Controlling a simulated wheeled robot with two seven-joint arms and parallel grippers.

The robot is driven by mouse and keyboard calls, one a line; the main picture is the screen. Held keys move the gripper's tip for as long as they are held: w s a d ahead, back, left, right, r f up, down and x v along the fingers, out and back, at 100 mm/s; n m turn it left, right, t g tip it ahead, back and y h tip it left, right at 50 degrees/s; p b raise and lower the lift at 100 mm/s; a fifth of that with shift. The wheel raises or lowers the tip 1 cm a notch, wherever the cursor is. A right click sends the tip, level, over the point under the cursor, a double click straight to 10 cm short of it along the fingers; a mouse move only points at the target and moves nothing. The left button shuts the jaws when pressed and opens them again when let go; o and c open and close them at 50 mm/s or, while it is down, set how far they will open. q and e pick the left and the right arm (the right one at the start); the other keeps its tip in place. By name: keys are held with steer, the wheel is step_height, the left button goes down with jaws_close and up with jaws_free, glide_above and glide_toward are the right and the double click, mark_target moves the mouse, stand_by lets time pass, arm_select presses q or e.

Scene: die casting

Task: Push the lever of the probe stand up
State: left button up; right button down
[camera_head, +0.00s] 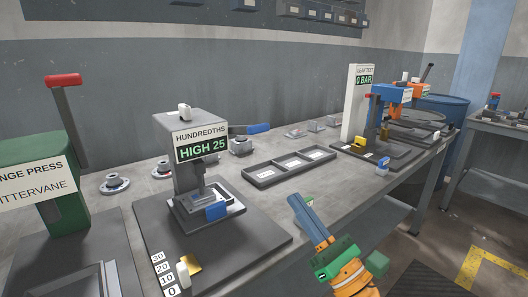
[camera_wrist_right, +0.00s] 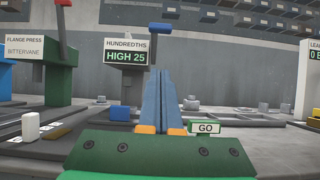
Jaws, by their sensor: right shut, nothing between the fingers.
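The probe stand (camera_head: 178,130) is a dark grey column on a base plate, with a sign reading "HUNDREDTHS HIGH 25". Its lever (camera_head: 258,128) has a blue grip and sticks out to the right of the column, close to level. The blue grip also shows in the right wrist view (camera_wrist_right: 160,27), above my fingertips. A part with a blue block (camera_head: 216,211) sits under the probe. My right gripper (camera_head: 296,201) is shut and empty, in front of and below the lever, apart from it. My left gripper is not in view.
A green flange press (camera_head: 38,150) with a red-topped lever stands at left. A three-compartment dark tray (camera_head: 262,175) lies right of the stand. A white "0 BAR" panel (camera_head: 357,105) and a blue leak-test fixture (camera_head: 388,94) stand farther right. Small round parts (camera_head: 115,184) lie behind.

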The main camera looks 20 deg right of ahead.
steer(key=s+r+p+x, duration=0.1)
steer(key=p+x, duration=0.5)
steer(key=x, duration=0.6)
steer(key=shift+r+p, duration=0.3)
steer(key=shift+r, duration=0.65)
steer(key=shift+w, duration=0.1)
